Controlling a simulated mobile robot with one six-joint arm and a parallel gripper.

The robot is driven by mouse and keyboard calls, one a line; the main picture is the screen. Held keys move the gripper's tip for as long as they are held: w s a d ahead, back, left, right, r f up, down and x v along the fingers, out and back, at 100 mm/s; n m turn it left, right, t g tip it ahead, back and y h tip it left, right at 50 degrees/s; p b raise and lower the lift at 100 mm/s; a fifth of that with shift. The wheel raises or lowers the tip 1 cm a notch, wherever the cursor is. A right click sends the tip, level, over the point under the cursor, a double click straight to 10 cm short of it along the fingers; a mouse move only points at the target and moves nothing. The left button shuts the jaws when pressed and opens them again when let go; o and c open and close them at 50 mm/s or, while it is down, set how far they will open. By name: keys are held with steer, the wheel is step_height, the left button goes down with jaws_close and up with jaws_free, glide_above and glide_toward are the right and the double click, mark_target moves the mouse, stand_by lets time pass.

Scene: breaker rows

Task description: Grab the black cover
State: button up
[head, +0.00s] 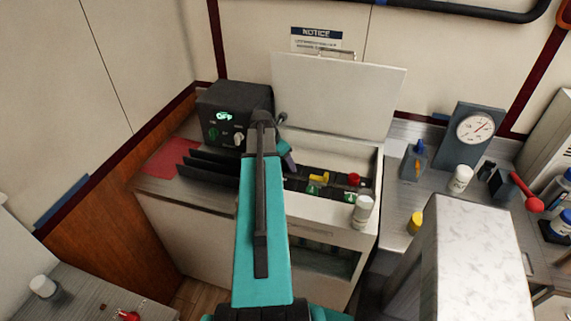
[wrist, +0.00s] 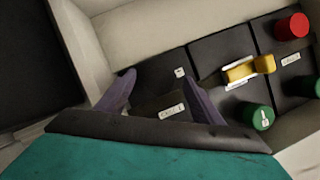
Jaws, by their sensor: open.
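In the wrist view, black panels sit in a row in a pale open box. One black panel (wrist: 160,75), with small white labels, lies between and beyond my gripper's fingertips (wrist: 162,84). Two dark purple fingers stand apart, with nothing seen held between them. I cannot tell whether they touch the panel. In the head view, my gripper (head: 287,158) is over the left part of the open box, mostly hidden by my teal arm. Separate black plates (head: 205,172) stand left of my arm. I cannot tell which black piece is the cover.
The box has a yellow switch (wrist: 240,71), a red knob (wrist: 292,26) and green buttons (wrist: 257,116). Its white lid (head: 338,95) stands open behind. A black control box (head: 225,112) is at the left. A white bottle (head: 362,210) stands on the front right edge.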

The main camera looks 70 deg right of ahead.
mark_target(284, 163)
stand_by(0.4)
steer(key=c, duration=1.1)
steer(key=shift+r, duration=0.15)
steer(key=shift+r+b, duration=1.45)
steer(key=shift+r, duration=3.45)
